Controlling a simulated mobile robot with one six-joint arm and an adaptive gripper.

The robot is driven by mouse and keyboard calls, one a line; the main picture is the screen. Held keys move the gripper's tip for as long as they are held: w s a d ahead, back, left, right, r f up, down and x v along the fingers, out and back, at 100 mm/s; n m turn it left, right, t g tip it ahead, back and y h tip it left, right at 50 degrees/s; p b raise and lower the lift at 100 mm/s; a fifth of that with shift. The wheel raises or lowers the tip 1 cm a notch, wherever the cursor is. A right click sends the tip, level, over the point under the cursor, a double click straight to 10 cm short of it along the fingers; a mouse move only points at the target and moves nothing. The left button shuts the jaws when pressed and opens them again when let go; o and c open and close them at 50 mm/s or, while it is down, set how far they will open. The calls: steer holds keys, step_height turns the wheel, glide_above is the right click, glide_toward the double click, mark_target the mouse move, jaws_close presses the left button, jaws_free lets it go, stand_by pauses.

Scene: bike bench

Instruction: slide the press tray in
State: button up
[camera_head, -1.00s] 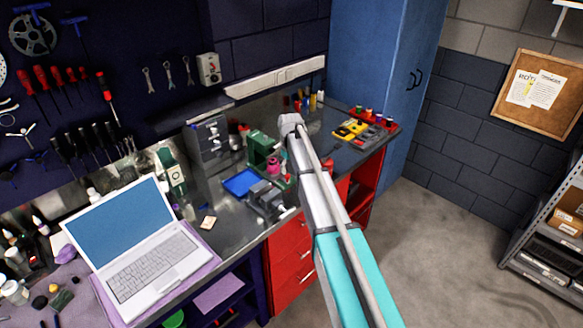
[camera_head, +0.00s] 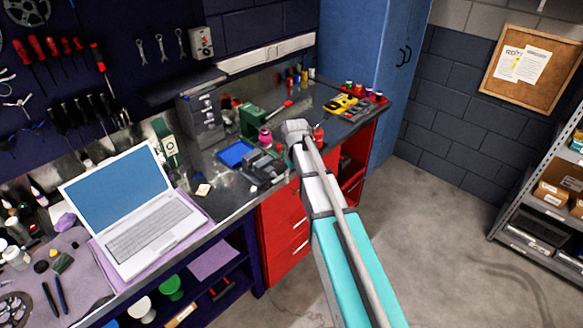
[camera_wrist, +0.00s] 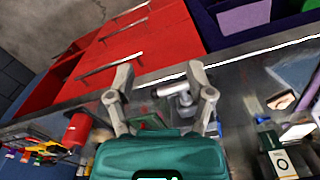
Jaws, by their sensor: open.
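A blue tray (camera_head: 236,153) lies flat on the bench, in front and to the left of a green press (camera_head: 252,121). I cannot tell whether the tray touches the press. My arm reaches over the bench's front edge, to the right of the tray and press; its fingers are hidden in the head view. In the wrist view, my gripper (camera_wrist: 160,82) is open, its two fingers apart. A grey metal part (camera_wrist: 178,94) shows between and beyond the fingers; I cannot tell that they touch it. The tray is not clearly recognisable in the wrist view.
A dark grey vise-like device (camera_head: 262,167) and a pink bottle (camera_head: 265,138) stand close to the tray. A red bottle (camera_head: 318,134) is beside my arm's end. Grey drawers (camera_head: 201,118) stand behind; a laptop (camera_head: 125,210) is left. Red drawers (camera_head: 284,220) are below.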

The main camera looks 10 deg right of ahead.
steer(key=s+d+f+m+b, duration=0.1)
steer(key=s+f+b, duration=0.1)
steer(key=s, duration=0.8)
steer(key=s+d+f+m+b, duration=0.1)
steer(key=s+f+m+b, duration=0.1)
steer(key=s, duration=0.8)
step_height(320, 180, down, 2)
steer(key=shift+s+f+b, duration=0.1)
steer(key=shift+s+b, duration=0.15)
steer(key=shift+b, duration=0.55)
